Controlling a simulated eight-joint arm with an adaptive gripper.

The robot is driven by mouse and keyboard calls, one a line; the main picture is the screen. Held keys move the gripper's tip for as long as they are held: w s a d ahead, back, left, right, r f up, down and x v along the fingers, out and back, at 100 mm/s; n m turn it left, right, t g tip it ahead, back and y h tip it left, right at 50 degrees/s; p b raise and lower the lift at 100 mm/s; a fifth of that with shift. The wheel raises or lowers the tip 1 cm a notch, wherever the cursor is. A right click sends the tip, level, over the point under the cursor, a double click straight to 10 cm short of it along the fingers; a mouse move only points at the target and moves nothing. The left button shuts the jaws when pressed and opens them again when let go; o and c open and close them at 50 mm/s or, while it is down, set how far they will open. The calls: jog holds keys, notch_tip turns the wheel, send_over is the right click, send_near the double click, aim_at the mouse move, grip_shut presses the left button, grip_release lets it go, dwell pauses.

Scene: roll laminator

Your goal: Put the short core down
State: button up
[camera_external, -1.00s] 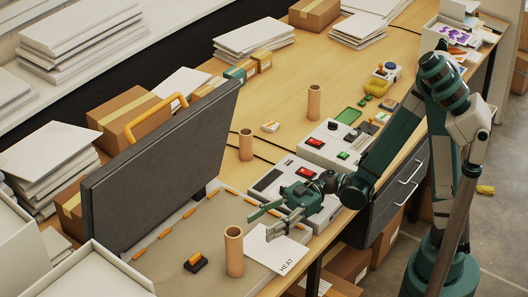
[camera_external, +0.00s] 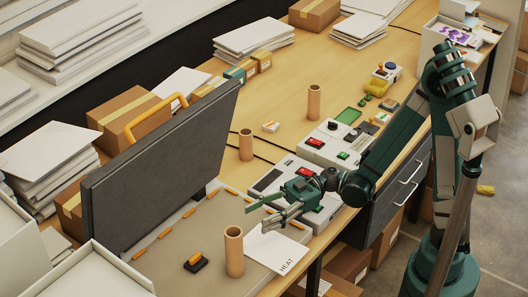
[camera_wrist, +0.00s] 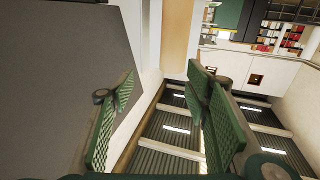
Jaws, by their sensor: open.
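Three brown cardboard cores stand upright in the external view. The shortest-looking core (camera_external: 246,145) stands on the table behind the white machine. A taller core (camera_external: 314,103) stands farther back, and another core (camera_external: 234,252) stands at the front on the grey bed of the machine with the raised dark lid. My gripper (camera_external: 262,208) is open, with its fingers pointing left above the right side of that bed. No core is between the fingers in the wrist view (camera_wrist: 165,112). My gripper is apart from all three cores.
The raised dark lid (camera_external: 160,165) with a yellow handle stands left of my gripper. A white HEAT card (camera_external: 275,250) lies below it. White control boxes (camera_external: 333,145) with red and green buttons sit near the table edge. An orange-topped black block (camera_external: 195,262) lies on the bed.

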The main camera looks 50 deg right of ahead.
jog(key=w+d+r+m+t+h, duration=0.5)
jog(key=w+d+r+m+t, duration=0.2)
jog(key=w+d+r+t, duration=0.5)
jog(key=w+d+r+m+t+h, duration=0.1)
jog(key=d+m+h, duration=0.3)
jog(key=d, duration=0.5)
jog(key=w+d+r+m+t+h, duration=0.1)
jog(key=d+r+m+h, duration=0.1)
jog(key=d+h, duration=0.5)
jog(key=s+d+f+m+g+h, duration=0.3)
jog(key=s+d+f+g, duration=0.2)
jog(key=s+d+f, duration=0.45)
jog(key=s+f+g, duration=0.3)
jog(key=s+f, duration=0.1)
jog(key=s, duration=0.4)
jog(key=s+f+g+y, duration=0.1)
jog(key=s+f+g, duration=0.2)
jog(key=s+f, duration=0.2)
jog(key=s, duration=0.2)
jog(key=shift+s+n+g, duration=0.35)
jog(key=shift+n+g, duration=0.05)
